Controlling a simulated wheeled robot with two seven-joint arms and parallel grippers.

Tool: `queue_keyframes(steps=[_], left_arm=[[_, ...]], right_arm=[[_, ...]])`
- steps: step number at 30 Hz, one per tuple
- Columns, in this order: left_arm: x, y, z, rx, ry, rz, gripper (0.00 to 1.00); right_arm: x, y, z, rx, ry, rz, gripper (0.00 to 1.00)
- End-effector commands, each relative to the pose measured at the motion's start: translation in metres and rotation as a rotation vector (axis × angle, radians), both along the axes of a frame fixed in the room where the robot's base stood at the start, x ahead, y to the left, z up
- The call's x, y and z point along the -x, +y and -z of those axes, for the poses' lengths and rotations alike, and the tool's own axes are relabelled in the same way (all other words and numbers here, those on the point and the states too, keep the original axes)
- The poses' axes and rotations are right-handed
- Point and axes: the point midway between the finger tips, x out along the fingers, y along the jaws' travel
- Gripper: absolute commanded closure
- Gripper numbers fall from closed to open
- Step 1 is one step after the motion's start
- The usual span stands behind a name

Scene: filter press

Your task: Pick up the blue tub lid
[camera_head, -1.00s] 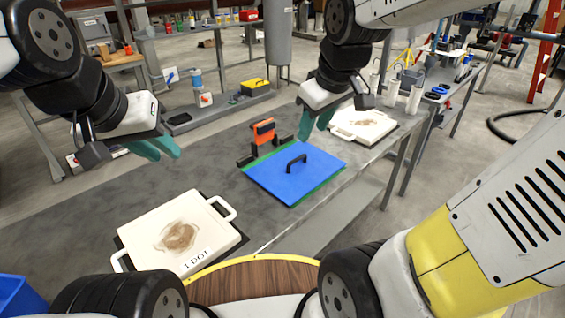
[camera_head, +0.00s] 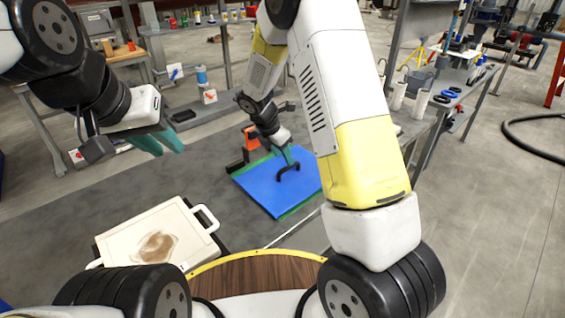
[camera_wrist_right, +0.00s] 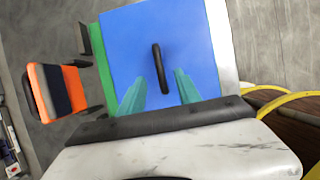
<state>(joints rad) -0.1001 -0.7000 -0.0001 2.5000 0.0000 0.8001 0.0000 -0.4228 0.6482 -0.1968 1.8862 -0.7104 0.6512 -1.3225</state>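The blue tub lid (camera_head: 277,190) lies flat on the green-edged tub on the grey bench, with a black arched handle (camera_head: 287,172) on top. It also fills the middle of the right wrist view (camera_wrist_right: 190,50), its handle (camera_wrist_right: 160,68) standing upright in the picture. My right gripper (camera_head: 287,153) is just above the lid near the handle. In the right wrist view its teal fingers (camera_wrist_right: 160,92) are apart, on either side of the handle's lower end, with nothing held. My left gripper (camera_head: 168,145) is empty, with its teal fingers apart, above the bench at left.
An orange and black part (camera_head: 251,140) stands beside the lid's far left edge; it also shows in the right wrist view (camera_wrist_right: 45,92). A cream plate with a brown stain (camera_head: 160,238) lies at the bench's near left. Bare bench lies between them.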

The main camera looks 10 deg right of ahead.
Motion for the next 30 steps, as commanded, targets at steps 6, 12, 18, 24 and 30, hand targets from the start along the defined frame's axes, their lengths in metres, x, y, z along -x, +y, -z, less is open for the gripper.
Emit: queue_keyframes(steps=[6,12,18,24,30], left_arm=[[0.000,0.000,0.000,0.000,0.000,0.000,0.75],[0.000,0.000,0.000,0.000,0.000,0.000,0.75],[0.000,0.000,0.000,0.000,0.000,0.000,0.75],[0.000,0.000,0.000,0.000,0.000,0.000,0.75],[0.000,0.000,0.000,0.000,0.000,0.000,0.75]], right_arm=[[-0.005,-0.008,0.024,0.004,0.005,-0.003,0.60],[-0.011,-0.017,0.051,0.005,0.005,-0.001,0.60],[-0.016,-0.023,0.068,0.002,0.001,0.000,0.60],[-0.016,-0.023,0.069,0.001,0.001,-0.001,0.60],[-0.016,-0.023,0.069,0.001,0.002,0.000,0.93]])
